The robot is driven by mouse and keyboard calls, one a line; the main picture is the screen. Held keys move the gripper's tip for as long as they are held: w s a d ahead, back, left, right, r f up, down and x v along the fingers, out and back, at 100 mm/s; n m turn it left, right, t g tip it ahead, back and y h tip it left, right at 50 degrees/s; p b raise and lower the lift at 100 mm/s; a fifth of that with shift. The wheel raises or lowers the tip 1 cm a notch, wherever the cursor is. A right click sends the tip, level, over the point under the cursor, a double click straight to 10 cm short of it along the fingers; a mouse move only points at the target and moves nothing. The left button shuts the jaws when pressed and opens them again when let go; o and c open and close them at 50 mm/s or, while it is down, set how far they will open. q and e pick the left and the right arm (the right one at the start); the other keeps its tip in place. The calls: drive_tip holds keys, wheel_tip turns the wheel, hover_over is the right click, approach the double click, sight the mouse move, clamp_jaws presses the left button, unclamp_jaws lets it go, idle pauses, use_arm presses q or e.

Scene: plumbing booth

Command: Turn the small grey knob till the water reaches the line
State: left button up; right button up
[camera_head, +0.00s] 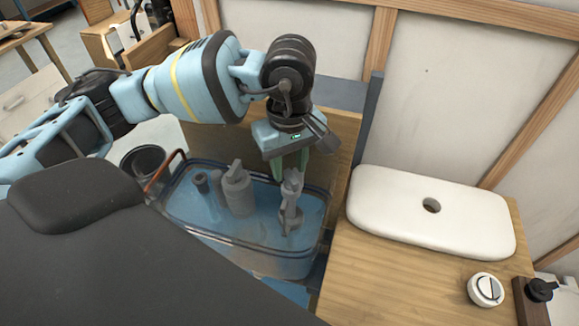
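A clear tank (180,215) holds bluish water and grey fittings. A slim grey valve (290,215) stands upright at its right end. The small grey knob cannot be made out clearly; the valve's top is close under my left gripper (291,172). The gripper points down with its green fingers at the valve top. I cannot tell whether they touch it or how far apart they are. A wider grey fitting (238,190) stands mid-tank, with a short dark tube (201,184) to its left. No water line mark is clearly readable. My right gripper is not in view.
A white lid (400,215) with a hole lies on the wooden bench (380,285) at right. A round white button (486,290) and a small black fitting (541,290) are near it. A black bucket (143,162) stands left of the tank. A wooden panel is behind.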

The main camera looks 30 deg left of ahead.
use_arm(q)
drive_tip(key=shift+f, duration=0.75)
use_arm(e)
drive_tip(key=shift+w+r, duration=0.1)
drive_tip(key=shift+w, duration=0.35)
use_arm(q)
clamp_jaws()
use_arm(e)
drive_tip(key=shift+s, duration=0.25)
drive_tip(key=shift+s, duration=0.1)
